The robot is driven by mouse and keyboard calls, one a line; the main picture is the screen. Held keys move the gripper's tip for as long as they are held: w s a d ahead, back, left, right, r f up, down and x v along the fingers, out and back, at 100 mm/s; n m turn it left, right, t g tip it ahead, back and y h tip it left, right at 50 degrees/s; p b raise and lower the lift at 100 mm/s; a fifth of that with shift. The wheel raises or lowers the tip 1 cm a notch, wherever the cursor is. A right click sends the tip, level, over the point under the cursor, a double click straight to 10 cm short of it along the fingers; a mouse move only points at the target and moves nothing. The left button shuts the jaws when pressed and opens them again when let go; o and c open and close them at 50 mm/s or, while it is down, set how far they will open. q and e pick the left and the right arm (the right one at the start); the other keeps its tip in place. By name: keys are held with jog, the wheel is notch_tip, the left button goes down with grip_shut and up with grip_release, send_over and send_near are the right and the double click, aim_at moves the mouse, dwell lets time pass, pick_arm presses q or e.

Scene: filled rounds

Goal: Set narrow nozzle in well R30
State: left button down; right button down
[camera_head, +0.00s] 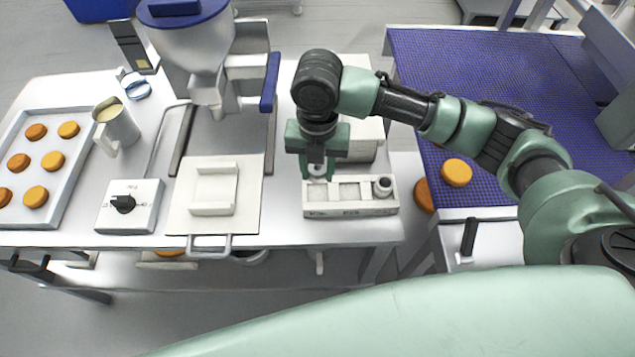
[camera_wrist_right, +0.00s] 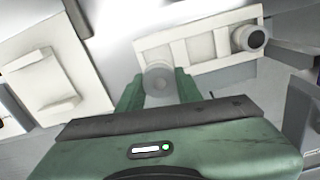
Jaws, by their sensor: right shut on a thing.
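My right gripper (camera_head: 317,172) points down over the left end of a small white nozzle rack (camera_head: 350,210). It is shut on a pale, round nozzle (camera_wrist_right: 159,80), which shows between its green fingers in the right wrist view. The nozzle is at or just above the left well; I cannot tell whether it touches the rack. The middle well (camera_head: 349,191) looks empty. A grey-white nozzle with a dark opening (camera_head: 382,186) stands in the right well. Labels on the rack's front are too small to read surely. My left gripper is not in view.
A filling machine with a hopper (camera_head: 205,45) and a white plate (camera_head: 214,188) stand left of the rack. A dial box (camera_head: 131,205), a jug (camera_head: 118,124) and a tray of orange rounds (camera_head: 75,186) are further left. A blue conveyor (camera_head: 455,75) lies right.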

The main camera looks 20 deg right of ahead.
aim_at(317, 170)
jog(key=shift+f, duration=1.15)
notch_tip(317, 170, down, 4)
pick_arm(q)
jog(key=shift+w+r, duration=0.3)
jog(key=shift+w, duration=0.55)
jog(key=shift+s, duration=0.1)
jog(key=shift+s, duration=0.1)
pick_arm(e)
jog(key=c, duration=0.9)
grip_release()
jog(key=shift+c, duration=0.2)
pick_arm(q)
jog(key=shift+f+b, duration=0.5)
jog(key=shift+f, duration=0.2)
pick_arm(e)
notch_tip(317, 170, up, 12)
jog(key=shift+r, duration=0.1)
